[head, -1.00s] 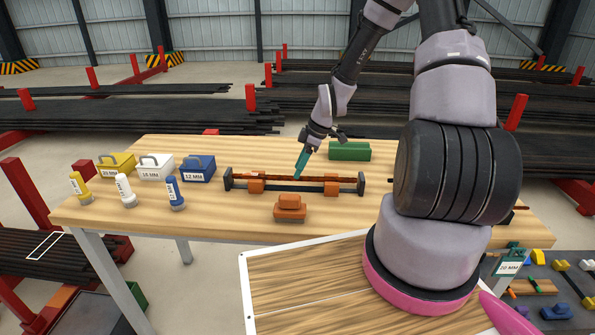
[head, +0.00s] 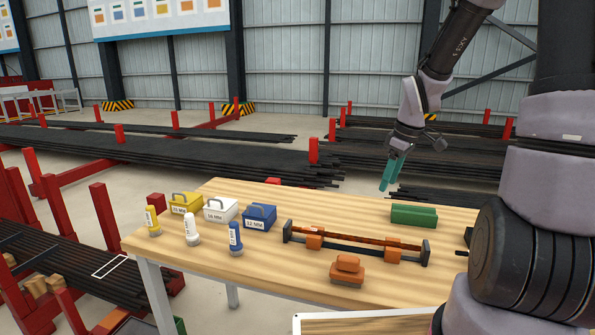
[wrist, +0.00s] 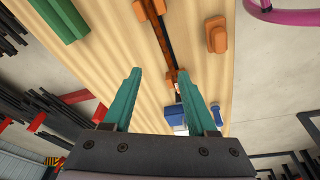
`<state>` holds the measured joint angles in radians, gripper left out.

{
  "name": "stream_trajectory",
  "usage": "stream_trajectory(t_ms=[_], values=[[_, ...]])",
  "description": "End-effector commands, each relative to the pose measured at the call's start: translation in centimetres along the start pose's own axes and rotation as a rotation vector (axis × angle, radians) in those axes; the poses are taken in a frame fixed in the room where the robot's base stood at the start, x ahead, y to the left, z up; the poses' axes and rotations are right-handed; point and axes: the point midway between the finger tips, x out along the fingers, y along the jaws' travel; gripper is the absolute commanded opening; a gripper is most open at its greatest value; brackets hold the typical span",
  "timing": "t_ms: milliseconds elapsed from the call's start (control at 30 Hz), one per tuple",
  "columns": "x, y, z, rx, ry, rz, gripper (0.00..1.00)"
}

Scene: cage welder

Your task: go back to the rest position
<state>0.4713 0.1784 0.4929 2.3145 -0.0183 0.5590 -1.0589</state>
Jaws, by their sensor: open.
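My gripper (head: 391,174) hangs above the far side of the wooden table (head: 220,272), over the area behind the long fixture. Its two teal fingers are apart, with nothing between them in the wrist view (wrist: 153,98). The rusty bar in its dark fixture (head: 356,241) lies on the table below and in front of the gripper, clear of the fingers. My arm reaches in from the upper right.
Yellow (head: 186,203), white (head: 220,211) and blue (head: 259,217) bins stand at the table's left, with marked bottles before them. A green block (head: 414,215) and an orange block (head: 347,270) lie near the fixture. Steel bar racks surround the table.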

Motion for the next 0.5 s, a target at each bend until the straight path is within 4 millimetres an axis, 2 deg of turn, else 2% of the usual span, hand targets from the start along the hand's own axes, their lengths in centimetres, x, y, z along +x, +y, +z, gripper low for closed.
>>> stream_trajectory(t_ms=[33, 100, 267, 500], values=[[-1.9, -0.4, 0.0, 0.055, -0.001, 0.038, 0.58], [-4.2, -1.0, 0.2, 0.149, 0.005, 0.077, 0.58], [-9.4, -2.8, 0.8, 0.368, 0.053, 0.152, 0.58], [-16.7, -6.7, 2.2, 0.704, 0.203, 0.194, 0.58]])
